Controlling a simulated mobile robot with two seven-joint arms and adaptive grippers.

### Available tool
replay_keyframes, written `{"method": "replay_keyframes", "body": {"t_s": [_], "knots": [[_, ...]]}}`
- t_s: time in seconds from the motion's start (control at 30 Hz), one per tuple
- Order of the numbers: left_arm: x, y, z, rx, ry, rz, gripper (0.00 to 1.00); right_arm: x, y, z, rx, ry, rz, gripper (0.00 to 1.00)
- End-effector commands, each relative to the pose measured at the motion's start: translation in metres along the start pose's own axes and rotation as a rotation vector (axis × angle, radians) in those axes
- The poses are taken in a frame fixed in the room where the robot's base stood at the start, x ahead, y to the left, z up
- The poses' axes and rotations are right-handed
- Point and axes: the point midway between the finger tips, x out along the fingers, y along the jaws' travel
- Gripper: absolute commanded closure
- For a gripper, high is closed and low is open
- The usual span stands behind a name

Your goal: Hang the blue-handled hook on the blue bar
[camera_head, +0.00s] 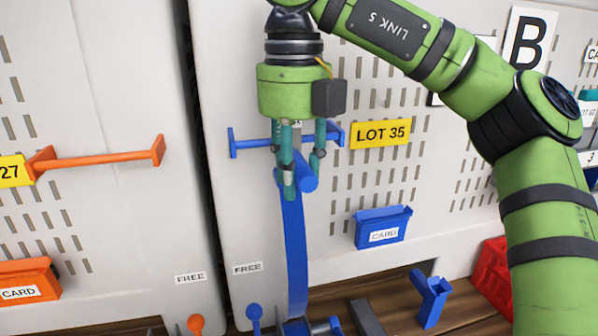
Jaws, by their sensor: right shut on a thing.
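My right gripper (302,182) comes down from the top and is shut on the blue-handled hook (295,245). The hook's round blue handle (307,178) shows between the fingers. The blue bar (255,144) sticks out on the white pegboard behind the gripper. The fingers hide its middle, and both end plates show. I cannot tell whether the hook touches the bar. My left gripper is out of view.
A yellow LOT 35 label (380,134) and a blue card box (383,228) are right of the bar. An orange bar (105,160) is on the left panel. A blue stand (430,297) and a red crate (492,278) are at lower right.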

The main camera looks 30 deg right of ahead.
Motion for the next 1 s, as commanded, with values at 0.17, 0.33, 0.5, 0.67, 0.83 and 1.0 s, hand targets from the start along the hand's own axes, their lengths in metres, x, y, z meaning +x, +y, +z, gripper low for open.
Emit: {"method": "replay_keyframes", "body": {"t_s": [0.17, 0.33, 0.5, 0.67, 0.83, 1.0], "knots": [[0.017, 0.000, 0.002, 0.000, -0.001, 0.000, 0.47, 0.020, 0.000, -0.001, -0.001, 0.001, 0.000, 1.00], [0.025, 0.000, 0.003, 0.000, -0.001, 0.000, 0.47, 0.031, 0.000, -0.001, -0.002, 0.000, 0.000, 1.00], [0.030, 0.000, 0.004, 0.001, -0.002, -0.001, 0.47, 0.036, 0.000, -0.001, -0.001, -0.001, 0.000, 1.00], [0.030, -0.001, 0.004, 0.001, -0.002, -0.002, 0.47, 0.038, 0.000, -0.001, -0.001, -0.001, 0.001, 1.00], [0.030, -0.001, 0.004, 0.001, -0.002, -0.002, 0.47, 0.038, 0.000, -0.001, -0.001, 0.000, 0.001, 1.00], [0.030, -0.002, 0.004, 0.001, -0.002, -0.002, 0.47, 0.038, 0.000, -0.001, -0.001, 0.000, 0.001, 0.38]]}}
